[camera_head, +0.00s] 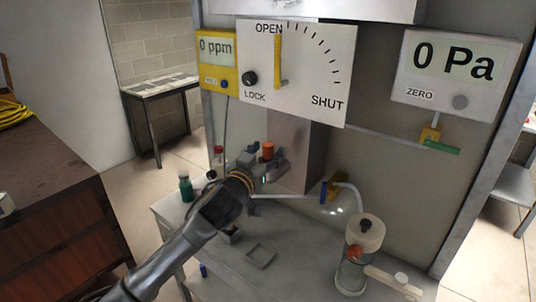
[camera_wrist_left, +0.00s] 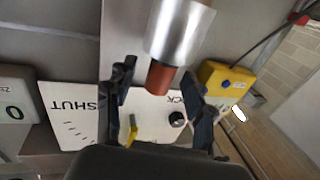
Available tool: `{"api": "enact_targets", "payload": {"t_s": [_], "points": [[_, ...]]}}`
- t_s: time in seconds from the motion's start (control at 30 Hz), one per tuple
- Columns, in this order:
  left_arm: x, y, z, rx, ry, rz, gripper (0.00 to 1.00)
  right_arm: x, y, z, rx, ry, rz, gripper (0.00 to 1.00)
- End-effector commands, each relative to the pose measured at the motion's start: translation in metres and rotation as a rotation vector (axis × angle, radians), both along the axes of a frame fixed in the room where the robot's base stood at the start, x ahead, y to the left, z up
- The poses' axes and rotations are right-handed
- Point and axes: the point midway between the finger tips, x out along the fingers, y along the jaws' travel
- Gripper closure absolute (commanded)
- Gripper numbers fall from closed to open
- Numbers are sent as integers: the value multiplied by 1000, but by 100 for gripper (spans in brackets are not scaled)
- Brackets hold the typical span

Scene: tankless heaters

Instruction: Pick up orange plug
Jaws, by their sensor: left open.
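The orange plug (camera_head: 267,150) shows in the head view just beyond my left gripper (camera_head: 268,168), in front of the grey panel. In the left wrist view, the orange plug (camera_wrist_left: 160,78) shows as a dull orange end below a shiny silver cylinder (camera_wrist_left: 179,30). My left gripper (camera_wrist_left: 158,84) is open there, with one dark finger on each side of the orange end. Gaps show on both sides, so I see no contact. I cannot tell whether the plug lies fully between the fingertips in depth. My right gripper is not in view.
A grey workbench (camera_head: 300,275) carries a clear jar (camera_head: 352,265) at the right and a green bottle (camera_head: 186,186) at the left. A large OPEN/SHUT dial board (camera_head: 310,75), yellow ppm meter (camera_head: 217,60) and white Pa gauge (camera_head: 455,70) hang above.

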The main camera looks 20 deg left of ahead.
Motion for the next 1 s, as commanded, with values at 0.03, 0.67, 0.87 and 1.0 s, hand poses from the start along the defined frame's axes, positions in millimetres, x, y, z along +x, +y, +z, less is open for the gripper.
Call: {"api": "enact_targets", "payload": {"t_s": [0.03,0.67,0.87,1.0], "points": [[6,0,1,-1,2,1,47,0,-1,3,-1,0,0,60],[14,-1,-1,0,1,0,100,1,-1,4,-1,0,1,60],[14,-1,-1,0,1,0,100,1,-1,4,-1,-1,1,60],[15,-1,4,-1,-2,0,100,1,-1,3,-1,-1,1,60]]}}
